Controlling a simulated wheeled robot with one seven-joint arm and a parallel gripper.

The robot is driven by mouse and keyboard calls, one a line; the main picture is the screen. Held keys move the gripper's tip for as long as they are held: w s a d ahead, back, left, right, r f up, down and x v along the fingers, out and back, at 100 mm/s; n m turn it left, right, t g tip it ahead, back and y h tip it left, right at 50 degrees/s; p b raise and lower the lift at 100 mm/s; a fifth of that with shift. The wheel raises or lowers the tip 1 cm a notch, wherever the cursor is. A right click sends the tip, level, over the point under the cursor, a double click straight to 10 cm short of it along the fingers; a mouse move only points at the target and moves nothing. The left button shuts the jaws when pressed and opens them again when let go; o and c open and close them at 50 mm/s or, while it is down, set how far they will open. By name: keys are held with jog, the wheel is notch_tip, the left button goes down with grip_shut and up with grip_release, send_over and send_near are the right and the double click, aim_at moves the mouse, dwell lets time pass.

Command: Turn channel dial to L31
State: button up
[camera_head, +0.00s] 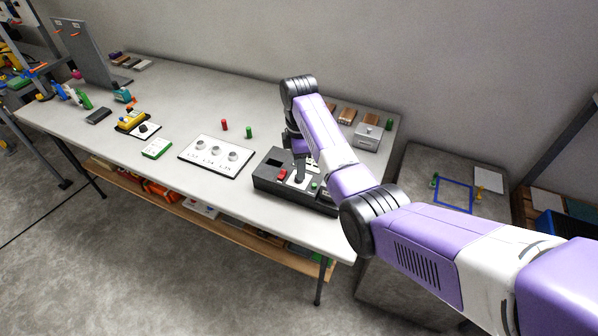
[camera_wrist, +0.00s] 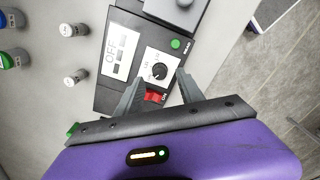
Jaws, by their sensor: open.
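The channel dial (camera_wrist: 159,71) is a small black knob on a white plate with printed labels around it, too small to read surely. It sits on a dark control box (camera_head: 262,182) at the table's front right.
A white board with several round knobs (camera_head: 216,157) lies left of the box. A red peg (camera_head: 224,125) and a green peg (camera_head: 249,132) stand behind. A grey box (camera_head: 368,137) is at the back right. The table's front edge is close.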

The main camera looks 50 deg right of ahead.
jog(key=shift+f, duration=1.8)
grip_shut()
